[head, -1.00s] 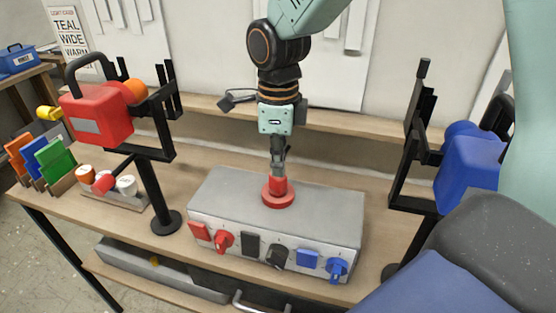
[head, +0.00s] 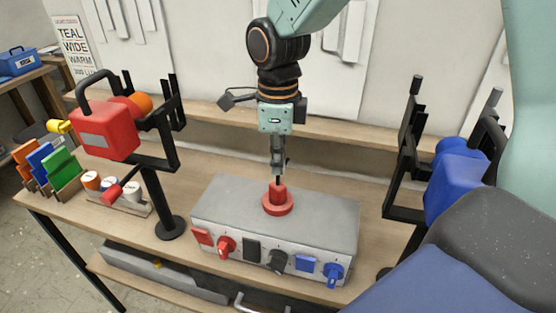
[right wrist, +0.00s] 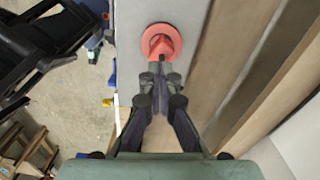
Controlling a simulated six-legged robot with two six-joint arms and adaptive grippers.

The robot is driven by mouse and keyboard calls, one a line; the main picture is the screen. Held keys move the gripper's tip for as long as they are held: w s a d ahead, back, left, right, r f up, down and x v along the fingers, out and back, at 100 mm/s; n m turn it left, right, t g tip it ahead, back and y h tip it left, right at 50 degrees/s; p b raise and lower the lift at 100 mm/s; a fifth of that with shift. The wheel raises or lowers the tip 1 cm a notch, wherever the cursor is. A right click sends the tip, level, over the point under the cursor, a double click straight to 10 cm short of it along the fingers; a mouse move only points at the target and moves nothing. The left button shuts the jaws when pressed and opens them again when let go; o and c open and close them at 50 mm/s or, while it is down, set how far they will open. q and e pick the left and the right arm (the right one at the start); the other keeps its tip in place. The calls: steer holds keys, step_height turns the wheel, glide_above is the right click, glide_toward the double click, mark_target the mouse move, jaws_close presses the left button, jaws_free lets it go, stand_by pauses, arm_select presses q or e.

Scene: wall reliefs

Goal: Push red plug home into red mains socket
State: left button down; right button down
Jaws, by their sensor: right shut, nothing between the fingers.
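The red plug (head: 278,190) stands upright in the round red mains socket (head: 266,209) on top of the grey box. The plug also shows in the right wrist view (right wrist: 160,44), with the socket's red rim (right wrist: 146,36) around it. I cannot tell how deep it sits. My right gripper (head: 278,178) points down, with its shut fingertips right at the top of the plug. In the right wrist view the shut fingers (right wrist: 158,74) end beside the plug, with nothing between them. I cannot tell whether they touch it. My left gripper is not in view.
The grey box (head: 325,212) has red, black and blue switches and knobs on its front. A red lamp (head: 106,132) on a black stand is at left, a blue lamp (head: 455,178) at right. Coloured cards (head: 58,165) and spools stand at far left. The bench beside the box is clear.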

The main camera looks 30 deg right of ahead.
mark_target(278, 186)
step_height(278, 186, up, 11)
steer(key=shift+r, duration=0.15)
steer(key=shift+s, duration=0.1)
stand_by(0.5)
steer(key=shift+w, duration=0.2)
steer(key=shift+s, duration=0.15)
stand_by(0.3)
